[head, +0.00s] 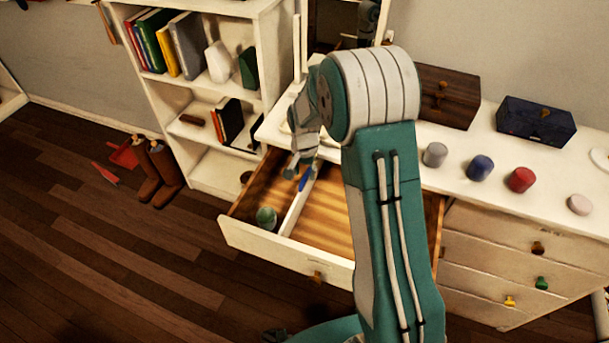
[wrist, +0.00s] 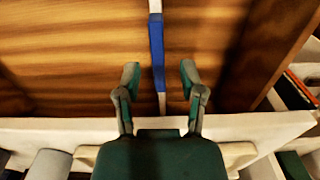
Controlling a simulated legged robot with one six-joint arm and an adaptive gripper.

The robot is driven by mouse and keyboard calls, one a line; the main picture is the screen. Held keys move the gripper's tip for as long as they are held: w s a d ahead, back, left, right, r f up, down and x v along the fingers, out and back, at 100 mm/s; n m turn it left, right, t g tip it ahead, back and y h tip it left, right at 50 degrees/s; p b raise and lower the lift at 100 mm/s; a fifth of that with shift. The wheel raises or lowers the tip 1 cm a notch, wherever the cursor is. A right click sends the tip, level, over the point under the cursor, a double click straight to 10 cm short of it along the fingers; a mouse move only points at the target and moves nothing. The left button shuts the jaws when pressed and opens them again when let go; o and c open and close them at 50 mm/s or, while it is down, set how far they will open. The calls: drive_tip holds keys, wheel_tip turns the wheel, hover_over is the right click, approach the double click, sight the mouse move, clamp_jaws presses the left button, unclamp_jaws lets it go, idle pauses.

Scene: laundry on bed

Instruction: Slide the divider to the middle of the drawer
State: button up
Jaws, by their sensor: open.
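The drawer (head: 285,250) is pulled open, with a white front and a bare wood floor. The divider (head: 296,209), a thin white strip with a blue section, runs front to back in the left part of the drawer. It also shows in the wrist view (wrist: 157,50), upright in the picture. My gripper (head: 303,168) is over the back part of the drawer. In the wrist view my gripper (wrist: 159,76) is open, one fingertip on each side of the blue section, with gaps on both sides. My arm hides part of the drawer's right side.
A green round object (head: 266,217) lies in the drawer left of the divider. The floor right of the divider looks clear where visible. The white dresser top (head: 455,165) holds several coloured cylinders, a brown box (head: 447,96) and a dark blue box (head: 536,121). A bookshelf (head: 215,100) stands at left.

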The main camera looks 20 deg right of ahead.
drive_tip(key=shift+f, duration=0.95)
drive_tip(key=shift+d, duration=0.1)
clamp_jaws()
drive_tip(key=s+d, duration=0.7)
drive_tip(key=d, duration=0.3)
drive_tip(key=shift+s+d, duration=0.25)
drive_tip(key=shift+s, duration=0.1)
